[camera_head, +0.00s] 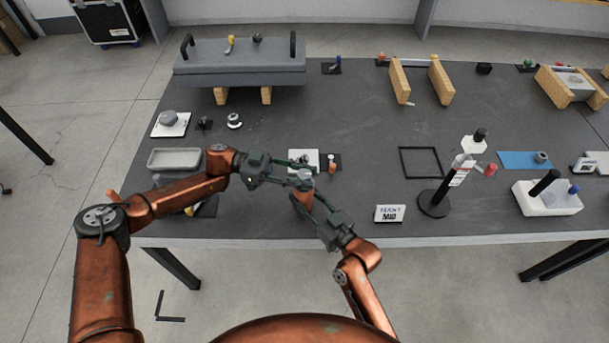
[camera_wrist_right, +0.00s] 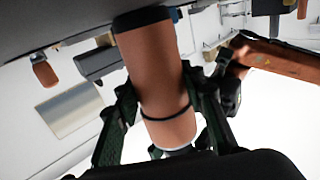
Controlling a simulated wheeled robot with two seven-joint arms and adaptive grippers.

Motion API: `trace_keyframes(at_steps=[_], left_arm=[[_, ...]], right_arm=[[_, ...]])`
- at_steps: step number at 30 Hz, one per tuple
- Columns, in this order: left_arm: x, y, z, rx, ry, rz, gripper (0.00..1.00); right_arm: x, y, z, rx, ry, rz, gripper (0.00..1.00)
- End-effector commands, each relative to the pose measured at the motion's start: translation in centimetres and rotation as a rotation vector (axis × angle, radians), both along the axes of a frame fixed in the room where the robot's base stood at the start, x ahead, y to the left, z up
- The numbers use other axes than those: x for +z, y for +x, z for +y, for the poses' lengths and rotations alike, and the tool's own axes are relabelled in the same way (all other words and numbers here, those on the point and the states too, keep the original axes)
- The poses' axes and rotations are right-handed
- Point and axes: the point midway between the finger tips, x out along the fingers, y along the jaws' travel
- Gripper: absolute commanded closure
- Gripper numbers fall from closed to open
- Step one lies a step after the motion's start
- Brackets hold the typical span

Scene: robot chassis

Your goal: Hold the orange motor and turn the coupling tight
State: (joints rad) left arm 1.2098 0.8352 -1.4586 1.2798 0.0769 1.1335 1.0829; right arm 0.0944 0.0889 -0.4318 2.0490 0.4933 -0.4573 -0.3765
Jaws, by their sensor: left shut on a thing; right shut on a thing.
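The orange motor (camera_head: 304,201) stands near the front middle of the table in the head view. In the right wrist view the orange motor (camera_wrist_right: 160,75) is a large cylinder with a dark band and a dark end. My right gripper (camera_head: 307,198) comes from the front right and is shut on the motor; its green fingers (camera_wrist_right: 155,110) lie on both sides of it. The coupling (camera_head: 304,178) is a small grey metal part at the motor's top. My left gripper (camera_head: 303,170) comes from the left, shut on the coupling. The fingers partly hide the joint between coupling and motor.
A white plate (camera_head: 313,157) with small parts lies just behind the grippers. A grey tray (camera_head: 174,159) is at the left. The table's front edge is close.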

Motion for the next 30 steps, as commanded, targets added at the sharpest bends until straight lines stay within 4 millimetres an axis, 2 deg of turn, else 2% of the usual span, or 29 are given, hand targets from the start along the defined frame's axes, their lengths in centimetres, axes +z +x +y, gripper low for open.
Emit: trace_keyframes(at_steps=[1, 2, 9, 20, 30], left_arm=[[0.0, 0.1, -0.1, 0.003, 0.002, -0.002, 0.95], [0.0, 0.1, -0.1, 0.003, 0.002, -0.002, 0.69], [0.0, 0.0, 0.0, 0.002, 0.001, -0.001, 0.53], [0.0, 0.2, 0.5, 0.002, 0.001, -0.001, 0.52], [0.0, 1.5, 5.5, 0.005, 0.001, 0.001, 0.52]], right_arm=[[0.4, -0.1, 0.2, 0.004, 0.001, -0.007, 1.0], [0.4, -0.1, 0.2, 0.004, 0.001, -0.007, 1.0], [0.3, 0.0, 0.1, 0.002, 0.001, -0.007, 1.0], [0.3, 0.0, 0.0, 0.0, 0.002, -0.006, 1.0], [0.3, 0.0, 0.0, 0.0, 0.002, -0.005, 1.0]])
